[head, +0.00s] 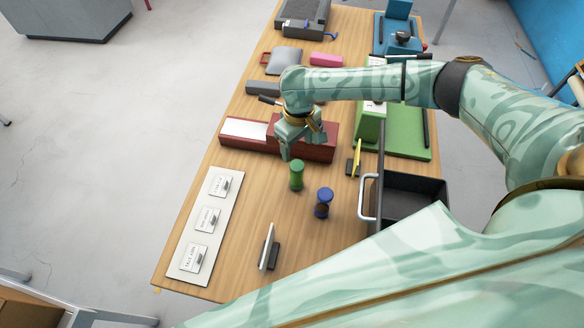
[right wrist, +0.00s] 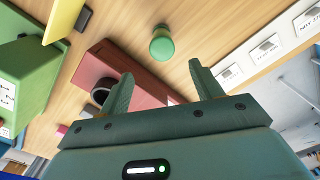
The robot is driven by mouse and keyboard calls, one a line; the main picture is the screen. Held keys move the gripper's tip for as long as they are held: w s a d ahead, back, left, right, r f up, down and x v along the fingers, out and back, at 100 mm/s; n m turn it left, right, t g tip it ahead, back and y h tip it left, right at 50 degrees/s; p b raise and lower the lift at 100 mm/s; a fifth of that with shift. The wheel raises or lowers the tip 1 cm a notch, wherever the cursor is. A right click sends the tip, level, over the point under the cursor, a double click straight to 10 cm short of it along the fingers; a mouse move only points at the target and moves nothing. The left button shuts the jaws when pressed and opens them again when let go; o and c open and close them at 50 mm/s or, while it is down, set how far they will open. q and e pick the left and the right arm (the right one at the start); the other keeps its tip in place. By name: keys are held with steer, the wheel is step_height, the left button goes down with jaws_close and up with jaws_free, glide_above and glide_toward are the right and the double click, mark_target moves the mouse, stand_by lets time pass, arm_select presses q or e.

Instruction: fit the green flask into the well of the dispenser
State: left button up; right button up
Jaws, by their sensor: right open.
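The green flask (head: 297,175) stands upright on the wooden table, just in front of a dark red block. In the right wrist view the flask (right wrist: 162,44) shows beyond my fingertips, clear of both. My right gripper (head: 304,147) hangs over this block, behind the flask, and hides the well in the head view. Its fingers (right wrist: 160,76) are apart with nothing between them. My left gripper is not in view.
A blue-topped dark flask (head: 323,203) stands right of the green one. A white panel (head: 268,246) stands nearer the front. A grey drawer (head: 412,198) with a handle and a green unit (head: 405,135) lie to the right. A white label board (head: 205,222) lies left.

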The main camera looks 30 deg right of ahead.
mark_target(298, 165)
steer(key=f, duration=0.2)
steer(key=s+f+b, duration=0.1)
steer(key=f, duration=0.1)
steer(key=shift+s+f, duration=0.15)
steer(key=shift+f, duration=0.1)
steer(key=f, duration=0.2)
steer(key=w+f+b, duration=0.1)
steer(key=f, duration=0.1)
steer(key=shift+f, duration=0.4)
step_height(298, 165, down, 5)
steer(key=shift+s+a+r+b, duration=0.1)
steer(key=shift+a+r+b, duration=0.1)
steer(key=shift+b, duration=0.95)
steer(key=shift+f, duration=0.2)
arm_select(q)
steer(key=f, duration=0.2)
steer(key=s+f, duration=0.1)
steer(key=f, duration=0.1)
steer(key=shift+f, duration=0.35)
arm_select(e)
steer(key=shift+r, duration=0.1)
steer(key=c, duration=1.2)
